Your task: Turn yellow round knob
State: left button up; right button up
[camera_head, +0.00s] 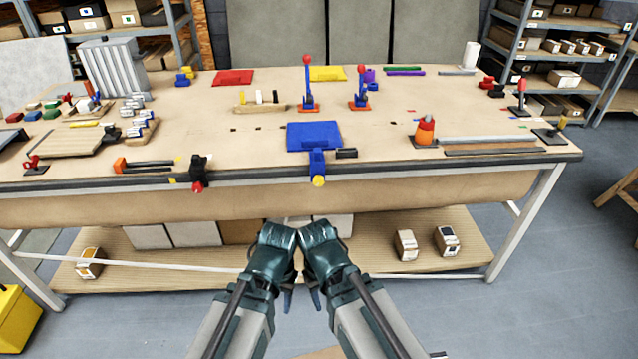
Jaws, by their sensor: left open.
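The yellow round knob (319,181) sits on the front end of a blue vise (317,162) clamped at the front edge of the workbench, below a blue panel (314,135). My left gripper (288,293) is open, folded downward in front of the bench, below and slightly left of the knob. My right gripper (315,294) hangs beside it, also below the knob; its jaws are too small and hidden to read. Both grippers are apart from the knob, and nothing shows in them.
The workbench (400,160) carries several tools, including two red-topped levers (307,80), an orange-red bottle-like item (425,131) and a black-red clamp (197,173) on the front edge left of the vise. A lower shelf (370,250) holds boxes. The space before the knob looks clear.

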aim_at(318, 181)
jog(key=j+z, duration=0.95)
jog(key=z, duration=0.2)
